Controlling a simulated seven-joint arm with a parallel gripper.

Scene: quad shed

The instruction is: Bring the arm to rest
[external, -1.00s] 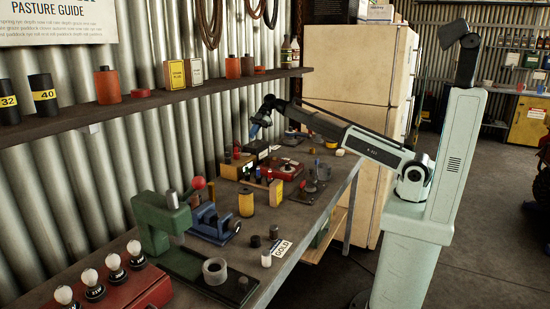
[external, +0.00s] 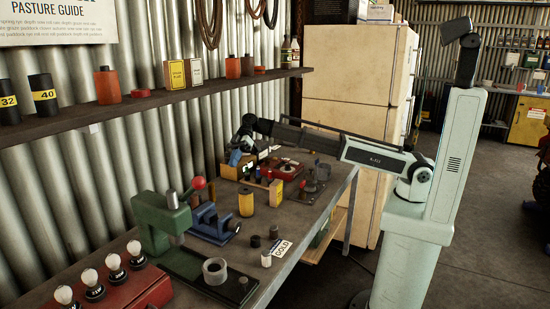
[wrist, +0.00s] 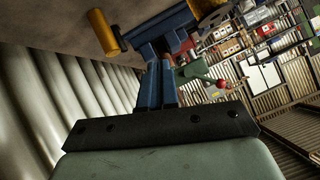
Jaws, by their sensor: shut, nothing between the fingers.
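My arm reaches left from its pale green column over the workbench (external: 303,211). My gripper (external: 235,158) has blue fingers and hangs over the far part of the bench, near the corrugated wall. In the wrist view its fingers (wrist: 158,66) are close together, with nothing seen held between them. Past the fingertips, the wrist view shows a blue vise (wrist: 165,24) and a yellow cylinder (wrist: 103,33). In the external view, some small items behind the gripper are partly hidden.
A green press (external: 150,225) and the vise (external: 213,223) stand nearer the camera. The yellow cylinder (external: 246,203) is beside the vise. A shelf (external: 150,101) runs along the wall above the bench. A cream fridge (external: 345,85) stands behind the arm.

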